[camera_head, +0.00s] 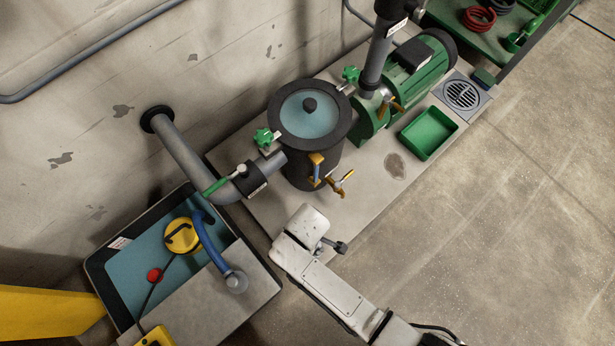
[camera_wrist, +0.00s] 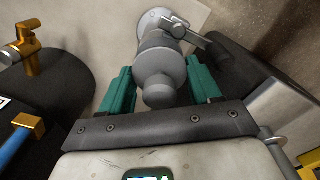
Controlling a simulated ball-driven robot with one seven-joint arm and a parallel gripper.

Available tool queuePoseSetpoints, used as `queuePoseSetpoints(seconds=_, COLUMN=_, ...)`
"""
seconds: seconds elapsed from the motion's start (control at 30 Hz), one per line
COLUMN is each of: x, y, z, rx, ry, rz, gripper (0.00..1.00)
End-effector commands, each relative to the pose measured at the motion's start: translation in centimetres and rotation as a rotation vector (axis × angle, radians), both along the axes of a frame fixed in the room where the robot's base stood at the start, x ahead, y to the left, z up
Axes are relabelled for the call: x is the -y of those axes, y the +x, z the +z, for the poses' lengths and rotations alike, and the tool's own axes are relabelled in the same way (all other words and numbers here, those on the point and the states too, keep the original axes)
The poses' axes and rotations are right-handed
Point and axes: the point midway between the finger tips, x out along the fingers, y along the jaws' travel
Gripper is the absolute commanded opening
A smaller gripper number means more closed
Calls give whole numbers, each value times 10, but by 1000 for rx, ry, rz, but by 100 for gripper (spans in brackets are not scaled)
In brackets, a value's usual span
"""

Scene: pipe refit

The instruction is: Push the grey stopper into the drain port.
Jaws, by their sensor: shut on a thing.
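My gripper (camera_wrist: 160,86) has its teal fingers on both sides of the grey stopper (camera_wrist: 160,94) in the wrist view, shut on it. The stopper's rounded end faces the camera. Beyond it, in line, is a grey round fitting (camera_wrist: 154,24) against the pale plinth, apparently the drain port; the stopper overlaps it, so I cannot tell how deep it sits. A grey lever with a knob (camera_wrist: 211,50) sticks out to the right there; it also shows beside my wrist in the head view (camera_head: 336,246). My wrist hides fingers and stopper in the head view.
The dark filter vessel (camera_head: 328,134) with a brass tap (camera_head: 343,182) stands close behind my wrist. A green tray (camera_head: 429,133), a green pump (camera_head: 410,82) and a floor grate (camera_head: 462,94) are to the right. A blue-watered sump (camera_head: 148,262) is at left. Floor at right is clear.

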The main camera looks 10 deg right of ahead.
Motion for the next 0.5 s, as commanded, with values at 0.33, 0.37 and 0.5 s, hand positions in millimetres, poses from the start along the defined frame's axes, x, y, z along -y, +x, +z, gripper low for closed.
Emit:
queuePoseSetpoints(seconds=0.33, x=0, y=0, z=-1, rx=0, ry=1, rz=0, gripper=26)
queuePoseSetpoints(seconds=0.37, x=0, y=0, z=-1, rx=0, ry=0, rz=0, gripper=26)
queuePoseSetpoints(seconds=0.5, x=0, y=0, z=-3, rx=0, ry=0, rz=0, gripper=26)
